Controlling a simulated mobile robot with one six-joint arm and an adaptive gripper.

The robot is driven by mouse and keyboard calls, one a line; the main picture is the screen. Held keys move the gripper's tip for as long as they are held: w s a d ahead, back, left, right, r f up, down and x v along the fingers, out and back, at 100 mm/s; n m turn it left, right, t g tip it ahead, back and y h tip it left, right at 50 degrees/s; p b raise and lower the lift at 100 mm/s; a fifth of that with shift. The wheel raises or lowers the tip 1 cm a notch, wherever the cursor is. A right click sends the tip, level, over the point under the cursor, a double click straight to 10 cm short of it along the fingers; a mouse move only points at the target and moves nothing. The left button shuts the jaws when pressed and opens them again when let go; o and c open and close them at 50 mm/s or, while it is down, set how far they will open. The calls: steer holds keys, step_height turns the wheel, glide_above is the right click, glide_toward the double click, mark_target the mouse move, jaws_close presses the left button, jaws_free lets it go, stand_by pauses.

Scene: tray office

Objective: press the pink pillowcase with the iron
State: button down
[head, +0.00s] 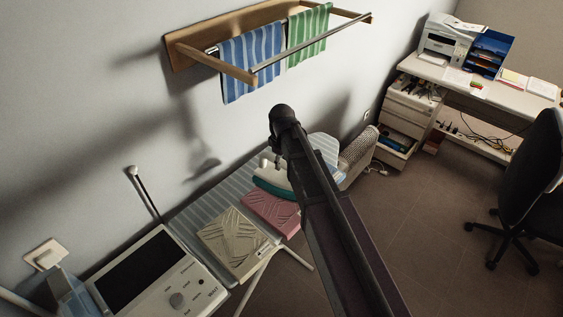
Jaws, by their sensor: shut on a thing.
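The pink pillowcase (266,209) lies flat on the striped ironing board (185,216), with creases marked across it. The iron (275,187), white above with a teal lower part, is at the far edge of the pillowcase, partly behind my arm. I cannot tell whether its sole touches the cloth. My dark arm crosses the middle of the head view and covers the right side of the iron.
A beige creased cloth (232,243) lies nearer on the board. A white appliance (203,281) stands at the near end. A wall rack (210,63) holds blue and green striped towels. A desk (460,80) and black chair (535,195) are right; floor between is clear.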

steer(key=shift+f+b, duration=1.1)
steer(key=shift+f, duration=0.3)
steer(key=shift+f+b, duration=0.4)
stand_by(0.4)
steer(key=shift+r, duration=0.15)
stand_by(1.6)
steer(key=shift+r+p, duration=3.4)
steer(key=shift+p, duration=0.1)
steer(key=shift+f, duration=0.1)
steer(key=shift+f+b, duration=1.3)
steer(key=shift+b, duration=0.05)
steer(key=shift+d, duration=0.2)
